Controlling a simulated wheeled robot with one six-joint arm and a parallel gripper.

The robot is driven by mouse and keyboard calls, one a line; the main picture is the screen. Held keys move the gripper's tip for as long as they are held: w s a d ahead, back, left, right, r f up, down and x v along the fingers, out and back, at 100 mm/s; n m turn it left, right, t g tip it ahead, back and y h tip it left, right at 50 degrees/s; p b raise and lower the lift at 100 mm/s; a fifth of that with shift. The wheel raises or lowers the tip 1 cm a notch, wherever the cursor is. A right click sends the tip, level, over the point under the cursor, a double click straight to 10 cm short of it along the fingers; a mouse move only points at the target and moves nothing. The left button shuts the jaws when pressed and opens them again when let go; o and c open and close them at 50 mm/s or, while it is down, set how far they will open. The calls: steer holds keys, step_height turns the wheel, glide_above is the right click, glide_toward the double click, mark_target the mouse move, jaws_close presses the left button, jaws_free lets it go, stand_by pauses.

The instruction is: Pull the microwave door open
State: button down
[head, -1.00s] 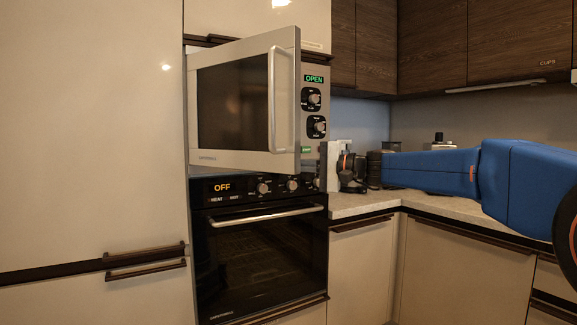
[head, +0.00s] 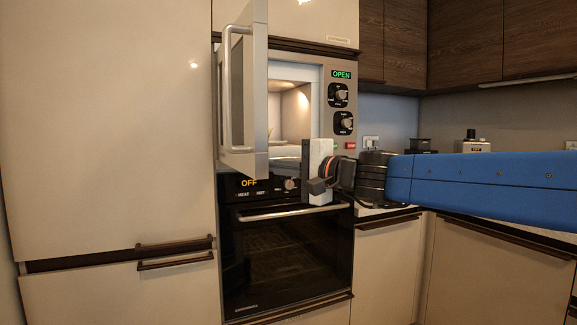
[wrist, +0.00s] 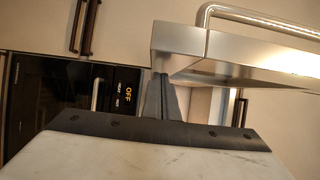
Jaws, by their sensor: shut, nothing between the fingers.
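The microwave (head: 342,135) is built in above the oven, and its display reads OPEN. Its door (head: 260,90) is swung wide on its left side, seen nearly edge-on, with the lit cavity (head: 295,105) showing. The door's bar handle (head: 228,90) is on the face turned left. My gripper (head: 284,163) is at the door's lower near corner, low in front of the cavity opening. In the wrist view my shut, empty fingers (wrist: 166,100) reach up by the door corner (wrist: 178,38); whether they touch it I cannot tell. The handle (wrist: 235,14) lies beyond, clear of my fingers.
The oven (head: 285,255) with its bar handle is directly below, its display reading OFF. A tall pale cabinet (head: 100,130) stands to the left, with free space before it. A counter with small items (head: 472,143) is on the right, behind my arm.

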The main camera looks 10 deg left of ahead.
steer(key=shift+s+a, duration=1.4)
steer(key=shift+a, duration=0.2)
steer(key=shift+w+d, duration=0.1)
